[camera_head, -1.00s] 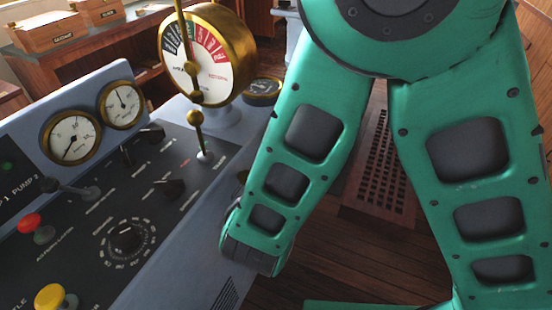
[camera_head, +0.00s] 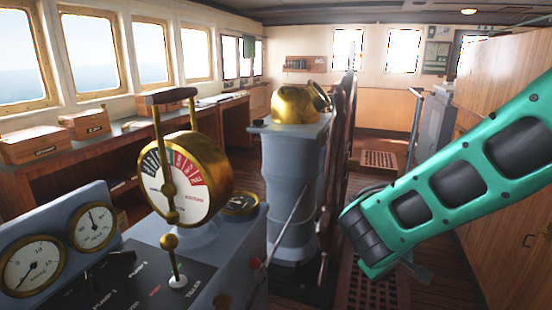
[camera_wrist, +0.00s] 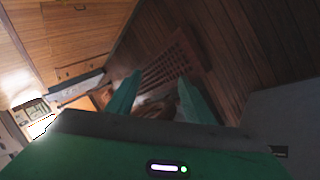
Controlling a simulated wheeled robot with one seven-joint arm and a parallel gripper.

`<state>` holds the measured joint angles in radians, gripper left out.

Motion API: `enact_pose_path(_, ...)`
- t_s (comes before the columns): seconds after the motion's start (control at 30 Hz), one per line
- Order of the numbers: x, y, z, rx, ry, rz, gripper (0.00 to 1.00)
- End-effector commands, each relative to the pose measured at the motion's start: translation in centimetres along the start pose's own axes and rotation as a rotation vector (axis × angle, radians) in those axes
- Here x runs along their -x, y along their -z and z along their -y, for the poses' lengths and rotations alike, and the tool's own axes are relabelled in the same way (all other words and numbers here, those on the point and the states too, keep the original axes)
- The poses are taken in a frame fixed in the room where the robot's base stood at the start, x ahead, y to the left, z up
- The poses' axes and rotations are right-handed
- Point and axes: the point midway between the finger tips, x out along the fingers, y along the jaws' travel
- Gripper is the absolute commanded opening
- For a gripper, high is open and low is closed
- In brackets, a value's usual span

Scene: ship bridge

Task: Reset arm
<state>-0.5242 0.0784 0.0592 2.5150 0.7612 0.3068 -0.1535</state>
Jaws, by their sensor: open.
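My green arm reaches in from the right in the head view, over the floor and to the right of the console. My gripper is not clearly visible in the head view. In the wrist view my gripper (camera_wrist: 158,100) shows two green fingers spread apart. Nothing is between them but the floor and a grating behind. It touches nothing that I can see.
The console (camera_head: 190,265) with its brass telegraph (camera_head: 185,180) stands at the left. A grey pedestal with a brass top (camera_head: 295,103) and a wheel (camera_head: 338,170) stand in the middle. Wooden cabinets (camera_head: 515,90) line the right. A floor grating (camera_head: 375,290) lies below my arm.

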Motion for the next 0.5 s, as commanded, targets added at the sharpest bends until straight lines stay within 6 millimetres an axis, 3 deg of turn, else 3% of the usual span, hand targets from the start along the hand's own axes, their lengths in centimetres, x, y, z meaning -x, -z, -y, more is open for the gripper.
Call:
enact_pose_path(0.03, -0.2, -2.1, -1.8, -0.08, 0.025, 0.053, 0.47)
enact_pose_path(0.2, 0.1, -9.0, -4.9, -0.315, 0.137, 0.222, 0.47)
enact_pose_path(0.5, 4.1, -19.4, -6.6, -0.691, 0.353, 0.438, 0.47)
